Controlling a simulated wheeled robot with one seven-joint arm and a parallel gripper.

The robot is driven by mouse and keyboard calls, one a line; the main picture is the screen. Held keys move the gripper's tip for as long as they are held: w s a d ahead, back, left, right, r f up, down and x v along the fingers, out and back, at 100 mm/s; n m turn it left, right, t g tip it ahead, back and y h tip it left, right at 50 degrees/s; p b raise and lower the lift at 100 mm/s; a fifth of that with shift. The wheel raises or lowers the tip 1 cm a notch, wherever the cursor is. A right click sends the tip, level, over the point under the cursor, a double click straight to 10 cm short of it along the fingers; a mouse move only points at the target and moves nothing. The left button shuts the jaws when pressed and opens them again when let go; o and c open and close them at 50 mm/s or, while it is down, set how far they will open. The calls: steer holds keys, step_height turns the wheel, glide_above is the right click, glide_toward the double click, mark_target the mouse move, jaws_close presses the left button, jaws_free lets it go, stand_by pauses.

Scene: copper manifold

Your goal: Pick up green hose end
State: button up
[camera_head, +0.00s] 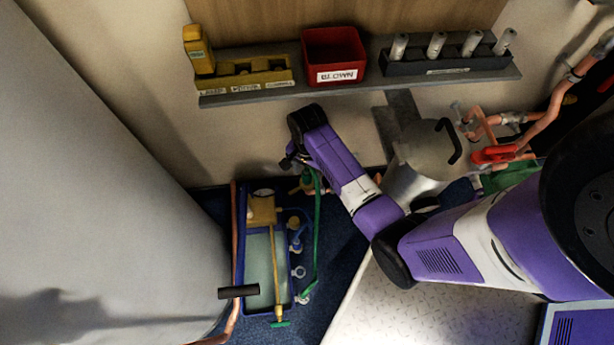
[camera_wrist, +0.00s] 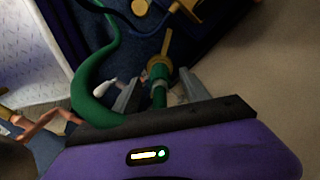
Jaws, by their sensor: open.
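The green hose end (camera_wrist: 159,94) shows in the wrist view as a green piece with a brass-coloured fitting (camera_wrist: 160,66) at its tip. It lies between the two fingers of my gripper (camera_wrist: 157,80), with a gap visible on the sides. My gripper is open. The green hose (camera_wrist: 93,75) curves away to the left of the fingers. In the head view my gripper (camera_head: 288,161) is above the far end of the blue-framed unit, and the hose (camera_head: 317,240) runs down its right side. The hose end is partly hidden there.
The blue-framed unit (camera_head: 290,287) stands on the dark blue floor beside a large grey-white surface (camera_head: 90,170). A wall shelf (camera_head: 290,90) carries a red bin (camera_head: 333,50), a yellow holder (camera_head: 245,77) and a black rack (camera_head: 440,60). A metal pot (camera_head: 420,165) and copper pipes (camera_head: 545,115) are right.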

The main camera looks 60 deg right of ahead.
steer(key=shift+f, duration=0.2)
jaws_close()
steer(key=shift+r, duration=0.1)
steer(key=shift+r+p, duration=0.45)
steer(key=shift+r, duration=0.15)
step_height(320, 180, up, 2)
steer(key=shift+r+p, duration=0.2)
steer(key=shift+p, duration=0.5)
steer(key=s+a+p, duration=0.3)
steer(key=s+a, duration=0.8)
steer(key=a, duration=0.3)
steer(key=shift+f+p, duration=0.15)
steer(key=shift+p, duration=0.15)
steer(key=shift+r+p, duration=2.25)
steer(key=shift+p, duration=0.55)
